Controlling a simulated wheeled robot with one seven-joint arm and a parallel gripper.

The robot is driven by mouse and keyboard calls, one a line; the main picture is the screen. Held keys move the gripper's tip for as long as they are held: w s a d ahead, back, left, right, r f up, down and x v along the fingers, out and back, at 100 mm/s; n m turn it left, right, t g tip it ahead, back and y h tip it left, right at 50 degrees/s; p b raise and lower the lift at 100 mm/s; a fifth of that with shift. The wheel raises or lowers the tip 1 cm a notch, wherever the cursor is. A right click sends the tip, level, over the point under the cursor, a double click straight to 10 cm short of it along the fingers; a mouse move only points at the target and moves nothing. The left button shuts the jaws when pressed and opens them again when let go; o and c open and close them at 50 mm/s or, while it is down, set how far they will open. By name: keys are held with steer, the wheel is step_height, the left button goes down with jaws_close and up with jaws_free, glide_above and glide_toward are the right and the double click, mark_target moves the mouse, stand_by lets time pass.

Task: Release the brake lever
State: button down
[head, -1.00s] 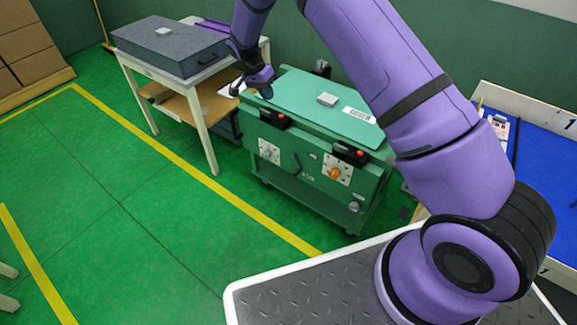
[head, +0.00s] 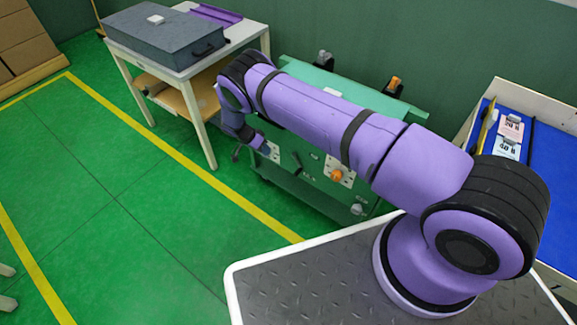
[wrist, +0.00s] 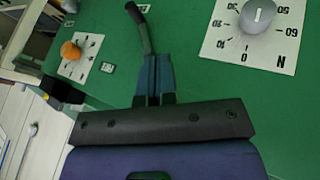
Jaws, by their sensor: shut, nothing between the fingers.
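The brake lever is a thin lever with a dark grip on the green machine's front panel (head: 315,190), between a dial and an orange knob. It shows in the head view (head: 297,164) and at the top of the wrist view (wrist: 138,25), its grip pointing away from my fingers. My gripper (wrist: 152,58) is shut and empty. Its dark blue fingers cover the lever's near end in the wrist view; I cannot tell whether they touch it. In the head view my gripper (head: 264,142) is at the panel's left side, partly hidden by my wrist.
Close to the lever are the round grey dial (wrist: 258,16) on a white plate and the orange knob (wrist: 71,50). A black clamp (wrist: 62,92) juts out nearby. A white table (head: 190,68) with a grey case stands left; a blue-topped bench (head: 555,165) stands right.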

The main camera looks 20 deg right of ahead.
step_height(320, 180, down, 3)
steer(key=shift+s+d+r, duration=0.1)
stand_by(0.3)
steer(key=s+d+f, duration=0.5)
steer(key=d+f, duration=0.2)
steer(key=d, duration=0.1)
steer(key=shift+f, duration=0.4)
steer(key=shift+d, duration=0.15)
